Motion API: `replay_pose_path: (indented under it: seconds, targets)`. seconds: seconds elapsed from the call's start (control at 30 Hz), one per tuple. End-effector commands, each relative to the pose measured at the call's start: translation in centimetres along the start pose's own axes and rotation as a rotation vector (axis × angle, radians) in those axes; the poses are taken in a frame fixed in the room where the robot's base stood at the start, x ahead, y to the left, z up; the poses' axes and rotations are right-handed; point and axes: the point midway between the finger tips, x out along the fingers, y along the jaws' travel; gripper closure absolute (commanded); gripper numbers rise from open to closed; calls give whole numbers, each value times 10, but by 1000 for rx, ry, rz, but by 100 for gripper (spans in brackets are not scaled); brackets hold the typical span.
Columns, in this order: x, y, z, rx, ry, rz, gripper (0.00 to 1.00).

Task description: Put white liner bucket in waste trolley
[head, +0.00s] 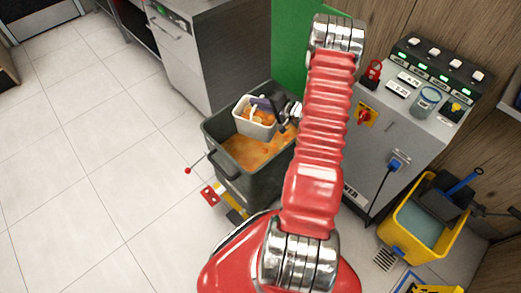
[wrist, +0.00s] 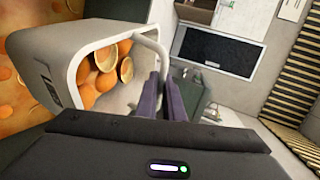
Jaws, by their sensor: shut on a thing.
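The white liner bucket (head: 250,128) is over the opening of the grey waste trolley (head: 221,160), towards its back. The head view does not tell whether it hangs above or rests on the orange waste (head: 255,153). In the wrist view the bucket (wrist: 82,50) holds several orange halves (wrist: 108,80). My gripper (head: 268,103) is at the bucket's upper right. In the wrist view its dark fingers (wrist: 160,97) are shut on the bucket's white handle (wrist: 152,48). The trolley's right side is partly hidden by my arm.
A grey control cabinet (head: 365,160) stands right of the trolley, beyond my arm. A yellow mop bucket (head: 410,225) is at the lower right. A steel cabinet (head: 190,50) and a green panel (head: 290,40) are behind. Tiled floor (head: 100,150) is clear on the left.

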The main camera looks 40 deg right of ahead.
Motion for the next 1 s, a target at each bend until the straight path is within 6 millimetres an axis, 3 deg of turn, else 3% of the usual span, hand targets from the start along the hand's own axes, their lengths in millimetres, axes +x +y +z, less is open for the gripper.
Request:
replay_pose_path:
  seconds: [0.17,0.6,1.0]
  targets:
    - [2,4,0,0,0,-1,100]
    - [19,51,3,0,0,-2,100]
    - [20,54,3,-1,1,-2,100]
